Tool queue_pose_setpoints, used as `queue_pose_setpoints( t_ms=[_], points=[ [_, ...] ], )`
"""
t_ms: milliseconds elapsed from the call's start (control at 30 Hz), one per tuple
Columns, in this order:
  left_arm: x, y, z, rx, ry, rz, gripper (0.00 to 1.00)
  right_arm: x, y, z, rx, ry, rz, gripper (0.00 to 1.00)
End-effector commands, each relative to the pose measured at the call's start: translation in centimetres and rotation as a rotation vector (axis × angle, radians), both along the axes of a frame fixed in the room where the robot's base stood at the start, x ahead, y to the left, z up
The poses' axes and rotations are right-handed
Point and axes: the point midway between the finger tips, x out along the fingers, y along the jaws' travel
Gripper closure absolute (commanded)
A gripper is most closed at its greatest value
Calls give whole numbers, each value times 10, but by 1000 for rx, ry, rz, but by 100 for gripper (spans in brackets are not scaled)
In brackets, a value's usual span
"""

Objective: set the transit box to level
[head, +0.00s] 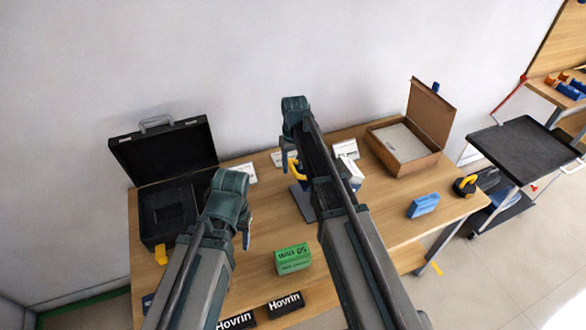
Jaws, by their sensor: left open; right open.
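A black hard case (157,151) with a grey handle stands at the table's left end; it looks like the transit box. Its lid is raised, leaning back near the wall, and its dark interior shows. My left gripper (246,236) is open and points down, just right of the case; my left arm covers the case's front right part. My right gripper (288,162) is open, over the back middle of the table, well right of the case. Its fingers are largely hidden by the wrist and arm. Neither gripper visibly touches anything.
The wooden table (390,225) holds a green 50 mm block (293,259), a blue block (423,205), black Hovrin boxes (285,304), and an open brown box (428,123). White labels (345,149) and a grey-based item (302,203) stand mid-table. A black cart (525,150) is at right.

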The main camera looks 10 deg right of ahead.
Motion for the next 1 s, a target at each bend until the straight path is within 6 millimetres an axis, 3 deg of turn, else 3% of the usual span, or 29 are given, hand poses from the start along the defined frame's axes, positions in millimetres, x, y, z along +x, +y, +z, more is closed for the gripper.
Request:
queue_pose_setpoints(
  t_ms=[167, 400, 467, 1000],
  points=[
    [0, 0, 1, 0, 0, 0, 48, 0, 0, 1, 0, 0, 0, 50],
    [0, 0, 1, 0, 0, 0, 48, 0, 0, 1, 0, 0, 0, 93],
    [0, 0, 1, 0, 0, 0, 48, 0, 0, 1, 0, 0, 0, 100],
    [0, 0, 1, 0, 0, 0, 48, 0, 0, 1, 0, 0, 0, 100]
  ],
)
